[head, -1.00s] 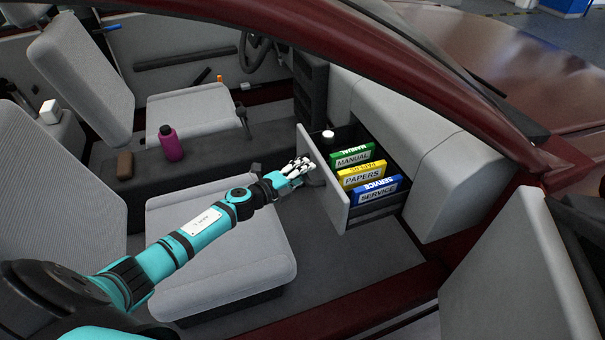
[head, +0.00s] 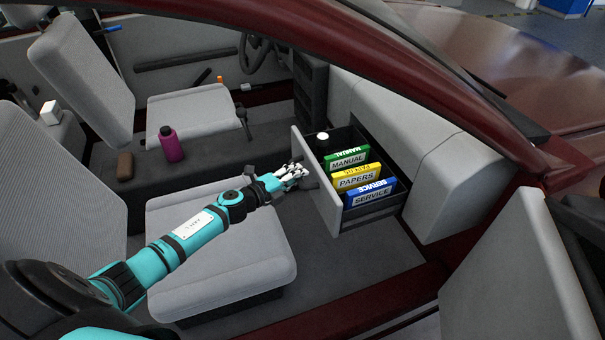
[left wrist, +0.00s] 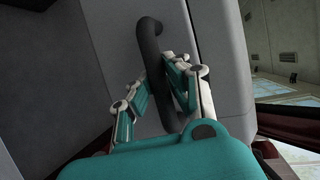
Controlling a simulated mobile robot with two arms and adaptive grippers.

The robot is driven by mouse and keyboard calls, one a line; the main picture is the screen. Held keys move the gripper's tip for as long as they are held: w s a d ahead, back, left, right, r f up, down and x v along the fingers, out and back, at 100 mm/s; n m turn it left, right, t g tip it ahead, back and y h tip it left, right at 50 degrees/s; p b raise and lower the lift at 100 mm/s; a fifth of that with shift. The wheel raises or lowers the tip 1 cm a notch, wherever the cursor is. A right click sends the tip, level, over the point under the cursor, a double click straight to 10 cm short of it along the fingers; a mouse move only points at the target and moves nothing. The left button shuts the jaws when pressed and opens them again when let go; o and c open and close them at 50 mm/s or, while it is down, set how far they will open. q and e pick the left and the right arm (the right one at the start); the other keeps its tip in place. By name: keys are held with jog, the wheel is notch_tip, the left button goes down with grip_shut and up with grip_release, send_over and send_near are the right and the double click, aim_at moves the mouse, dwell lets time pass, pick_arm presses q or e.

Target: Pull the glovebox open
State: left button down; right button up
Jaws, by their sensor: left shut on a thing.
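The glovebox (head: 316,188) is a grey-fronted drawer pulled out from the dashboard, with its dark inside open to view. It holds a green manual (head: 347,160), a yellow papers folder (head: 357,179), a blue service folder (head: 370,194) and a white-capped item (head: 322,137). My left gripper (head: 295,172) is at the front panel. In the left wrist view its fingers (left wrist: 160,85) are on both sides of the dark curved handle (left wrist: 150,45), shut on it. The handle's lower part is partly hidden by the fingers. My right gripper is not in view.
The grey passenger seat (head: 220,245) lies below my left arm. The open car door (head: 525,270) stands at the right. A magenta bottle (head: 170,145) and a brown item (head: 124,165) stand on the centre console. Open floor (head: 375,262) lies below the drawer.

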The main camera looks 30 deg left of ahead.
pick_arm(q)
jog(key=shift+s+a+f, duration=0.15)
jog(key=shift+s+a, duration=0.6)
jog(key=shift+s, duration=0.2)
jog(key=c, duration=1.2)
grip_release()
jog(key=shift+w, duration=0.1)
jog(key=shift+c, duration=0.2)
jog(key=v, duration=1.2)
jog(key=shift+d, duration=0.15)
